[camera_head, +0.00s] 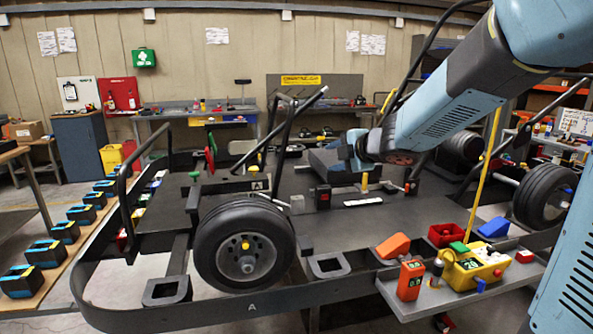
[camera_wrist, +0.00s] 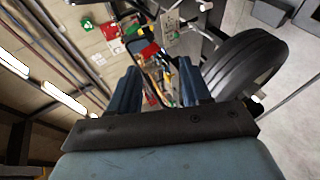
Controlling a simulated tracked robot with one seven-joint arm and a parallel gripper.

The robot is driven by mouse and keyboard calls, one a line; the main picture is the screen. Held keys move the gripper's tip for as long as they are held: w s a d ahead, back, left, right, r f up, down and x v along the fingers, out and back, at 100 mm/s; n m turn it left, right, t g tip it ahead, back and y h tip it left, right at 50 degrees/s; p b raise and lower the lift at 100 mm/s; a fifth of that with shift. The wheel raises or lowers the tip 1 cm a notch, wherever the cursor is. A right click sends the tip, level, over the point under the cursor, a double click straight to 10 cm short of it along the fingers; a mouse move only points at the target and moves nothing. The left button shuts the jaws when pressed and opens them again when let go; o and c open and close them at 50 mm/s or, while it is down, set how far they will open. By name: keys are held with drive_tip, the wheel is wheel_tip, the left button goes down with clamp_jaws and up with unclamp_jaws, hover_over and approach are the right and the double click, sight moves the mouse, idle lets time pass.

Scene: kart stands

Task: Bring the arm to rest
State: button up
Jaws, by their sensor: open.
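My arm (camera_head: 440,118) reaches in from the upper right of the head view, bent, with its wrist end over the kart (camera_head: 410,222). My gripper (camera_wrist: 160,78) shows in the wrist view as two blue fingers spread apart. It is open and nothing is held between the fingers. In the head view the fingers are hard to make out against the kart's dark parts. A black tyre (camera_wrist: 250,68) appears to the right of the fingers in the wrist view.
The kart's front wheel (camera_head: 245,245) and upright bars (camera_head: 285,130) rise left of my wrist. A side tray (camera_head: 405,300) holds a yellow box (camera_head: 472,272), an orange-red device (camera_head: 410,280) and a red bin (camera_head: 446,235). Workbenches line the back wall.

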drive_tip(key=s+d+r+m+h, duration=0.4)
drive_tip(key=s+d+m+h, duration=0.5)
drive_tip(key=d+m, duration=0.45)
drive_tip(key=s+f+m+g+y, duration=0.1)
drive_tip(key=s+m, duration=0.4)
drive_tip(key=s, duration=0.5)
drive_tip(key=s+f+m+g+y, duration=0.1)
drive_tip(key=s+f+m+g, duration=0.3)
drive_tip(key=s, duration=0.7)
drive_tip(key=shift+s+f+m, duration=0.2)
drive_tip(key=shift+f+m, duration=0.25)
